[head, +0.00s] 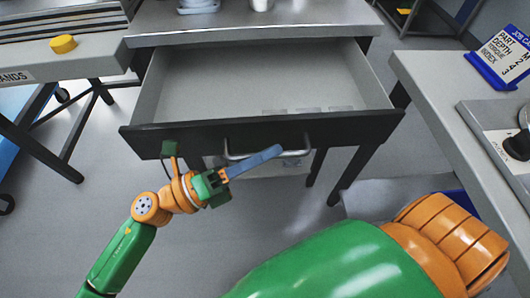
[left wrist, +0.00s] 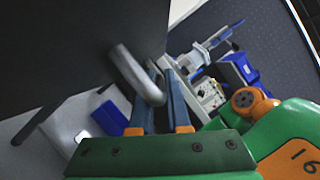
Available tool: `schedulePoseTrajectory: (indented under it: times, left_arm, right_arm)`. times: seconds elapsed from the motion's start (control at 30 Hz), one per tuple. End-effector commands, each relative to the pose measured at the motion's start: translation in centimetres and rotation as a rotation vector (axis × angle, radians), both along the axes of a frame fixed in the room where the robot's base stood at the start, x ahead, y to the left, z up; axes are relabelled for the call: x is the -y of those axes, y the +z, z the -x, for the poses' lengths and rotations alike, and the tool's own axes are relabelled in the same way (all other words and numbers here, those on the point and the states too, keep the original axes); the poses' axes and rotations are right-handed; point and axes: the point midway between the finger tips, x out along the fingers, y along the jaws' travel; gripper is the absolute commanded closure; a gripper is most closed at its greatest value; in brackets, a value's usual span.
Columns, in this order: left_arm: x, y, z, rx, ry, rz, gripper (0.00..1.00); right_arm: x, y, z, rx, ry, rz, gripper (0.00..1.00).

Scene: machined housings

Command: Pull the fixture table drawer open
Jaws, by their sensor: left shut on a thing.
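The fixture table drawer (head: 185,135) is pulled well out from under the grey table top, its inside open to view. A metal bar handle (head: 304,150) runs along the dark drawer front. My left gripper (head: 278,151) is at this handle, its blue fingers lying across it. In the left wrist view, the fingers (left wrist: 162,62) are close together and shut on the handle (left wrist: 135,72), which shows as a rounded bar beside the dark drawer front (left wrist: 85,45). My right gripper is not in view.
A few flat pale pieces lie inside the drawer at its front right. A bench with a yellow round piece (head: 63,44) stands at the left. Another bench (head: 430,88) with a blue job card (head: 500,58) stands close at the right. Open floor lies before the drawer.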

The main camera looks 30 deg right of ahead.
Motion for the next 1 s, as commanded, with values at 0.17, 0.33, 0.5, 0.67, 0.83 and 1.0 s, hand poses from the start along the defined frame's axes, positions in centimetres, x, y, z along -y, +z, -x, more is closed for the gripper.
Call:
schedulePoseTrajectory:
  times: [0.17,0.33,0.5,0.67,0.83,1.0]
  left_arm:
    - [0.0,0.1,0.0,0.001,0.0,0.001,1.0]
    - [0.0,0.1,0.0,0.001,0.0,0.002,1.0]
    - [0.0,0.1,0.0,0.001,0.0,0.002,0.55]
    - [0.0,0.1,0.0,0.001,0.001,0.001,0.55]
    - [-0.9,-0.3,-0.1,0.002,0.002,0.001,0.55]
    - [-4.5,-1.3,-0.4,0.0,0.003,-0.002,0.55]
  right_arm:
    - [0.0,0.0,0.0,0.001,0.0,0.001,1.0]
    - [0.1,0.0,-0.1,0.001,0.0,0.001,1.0]
    - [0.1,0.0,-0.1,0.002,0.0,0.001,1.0]
    - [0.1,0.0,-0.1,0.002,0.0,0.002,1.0]
    - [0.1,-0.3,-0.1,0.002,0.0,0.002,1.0]
    - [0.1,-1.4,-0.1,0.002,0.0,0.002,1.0]
